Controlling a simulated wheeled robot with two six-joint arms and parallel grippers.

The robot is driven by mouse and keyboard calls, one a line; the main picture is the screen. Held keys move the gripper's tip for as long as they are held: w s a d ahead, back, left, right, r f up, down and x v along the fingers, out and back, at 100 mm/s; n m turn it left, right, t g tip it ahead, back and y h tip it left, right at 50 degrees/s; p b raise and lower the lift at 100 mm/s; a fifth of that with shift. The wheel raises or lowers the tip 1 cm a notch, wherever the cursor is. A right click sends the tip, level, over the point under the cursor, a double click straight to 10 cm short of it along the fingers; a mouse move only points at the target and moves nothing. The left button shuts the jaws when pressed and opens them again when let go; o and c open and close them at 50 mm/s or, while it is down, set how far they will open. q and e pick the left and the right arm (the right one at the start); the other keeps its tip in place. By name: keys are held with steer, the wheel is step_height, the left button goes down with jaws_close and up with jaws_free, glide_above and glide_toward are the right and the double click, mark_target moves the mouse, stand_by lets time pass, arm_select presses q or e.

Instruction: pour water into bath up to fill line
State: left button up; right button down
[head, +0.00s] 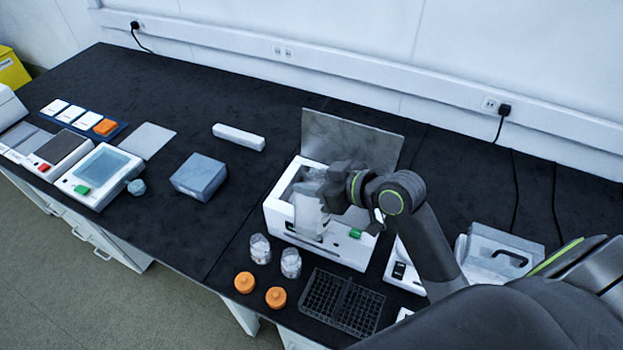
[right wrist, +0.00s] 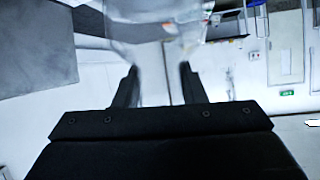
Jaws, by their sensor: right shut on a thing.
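The bath (head: 342,254) is a white box right of centre in the head view, its grey lid (head: 352,133) raised at the back. My right gripper (head: 335,188) is over the bath, shut on a clear container (head: 308,196). The container covers part of the bath's opening. In the right wrist view, the clear container (right wrist: 155,22) is blurred at the fingers (right wrist: 158,85). The water level and the fill line cannot be made out. My left gripper is not in view.
Two clear jars (head: 260,249) (head: 290,263) and two orange caps (head: 244,282) (head: 276,297) lie in front of the bath. A dark tube rack (head: 342,302) is beside them. A grey-blue box (head: 199,176) stands left. The bench between it and the bath is clear.

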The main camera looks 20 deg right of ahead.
steer(key=shift+w+d+r+m+g+p, duration=0.35)
steer(key=shift+w+d+m+p, duration=0.15)
steer(key=shift+p, duration=0.1)
steer(key=shift+w+d+f+m+g+y, duration=0.2)
steer(key=shift+w+d+m+g+y, duration=0.05)
steer(key=shift+w+d+m+y, duration=0.3)
steer(key=shift+s+p, duration=0.1)
steer(key=shift+p, duration=0.2)
steer(key=shift+d+m+y+p, duration=0.25)
steer(key=shift+p, duration=0.05)
steer(key=shift+w+d+f+g, duration=0.1)
steer(key=shift+w+g, duration=0.1)
steer(key=shift+g, duration=0.1)
